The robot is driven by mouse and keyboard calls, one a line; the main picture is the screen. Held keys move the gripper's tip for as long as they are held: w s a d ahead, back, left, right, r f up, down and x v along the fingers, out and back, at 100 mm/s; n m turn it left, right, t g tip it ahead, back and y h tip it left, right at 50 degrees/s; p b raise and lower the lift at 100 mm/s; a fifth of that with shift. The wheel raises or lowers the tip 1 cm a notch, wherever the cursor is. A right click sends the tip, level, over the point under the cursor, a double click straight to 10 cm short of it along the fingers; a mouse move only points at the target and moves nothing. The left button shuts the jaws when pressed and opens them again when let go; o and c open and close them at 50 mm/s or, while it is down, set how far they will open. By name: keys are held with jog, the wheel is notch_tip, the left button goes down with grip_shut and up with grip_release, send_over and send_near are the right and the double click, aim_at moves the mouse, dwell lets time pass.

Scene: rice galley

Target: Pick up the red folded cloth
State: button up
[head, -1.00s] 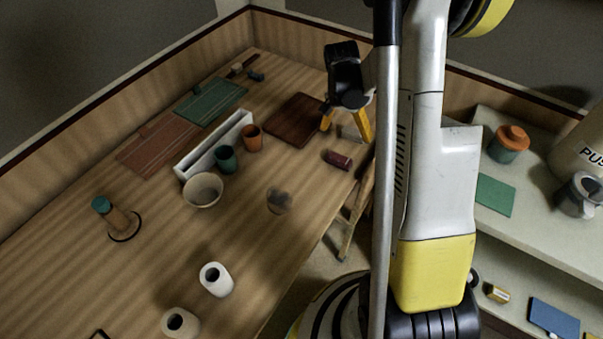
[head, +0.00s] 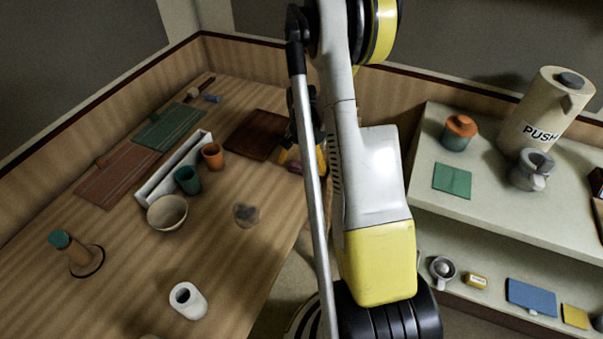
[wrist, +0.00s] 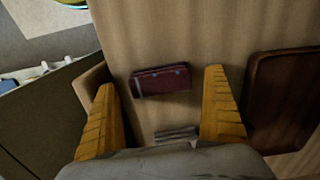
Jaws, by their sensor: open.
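The red folded cloth (wrist: 162,82) is a small dark red bundle lying on the wooden table near its edge. In the wrist view it sits between the fingertips of my gripper (wrist: 160,79), with gaps on both sides. My gripper's yellow fingers are spread wide and hold nothing. In the head view my gripper (head: 304,166) is beside the cloth (head: 294,167), which my arm partly hides. I cannot tell the exact height of the fingertips above the table.
A grey striped item (wrist: 176,133) lies between my fingers, nearer the palm. A dark brown tray (wrist: 287,96) lies right of my gripper. Cups (head: 187,180), a bowl (head: 167,212) and a white canister (head: 188,300) stand on the table. A shelf unit (head: 480,205) stands right.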

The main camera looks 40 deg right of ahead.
jog(key=shift+f, duration=0.8)
jog(key=shift+r, duration=0.1)
jog(key=c, duration=1.1)
jog(key=shift+c, duration=0.2)
notch_tip(320, 180, up, 4)
jog(key=shift+r+p, duration=0.15)
jog(key=shift+p, duration=1.05)
jog(key=s+d+r+p, duration=0.1)
jog(key=s+r, duration=0.1)
jog(key=s, duration=0.1)
jog(key=s+d+r+p, duration=0.1)
jog(key=s+d+r, duration=0.1)
jog(key=s, duration=0.1)
jog(key=s+d+r+p, duration=0.1)
jog(key=s+d+r, duration=0.1)
jog(key=s, duration=0.1)
jog(key=shift+s+d+r+p, duration=0.2)
jog(key=shift+s+d+p, duration=0.05)
jog(key=shift+p, duration=0.15)
jog(key=shift+s+d+r, duration=0.15)
jog(key=shift+s+d, duration=0.05)
jog(key=shift+s, duration=0.1)
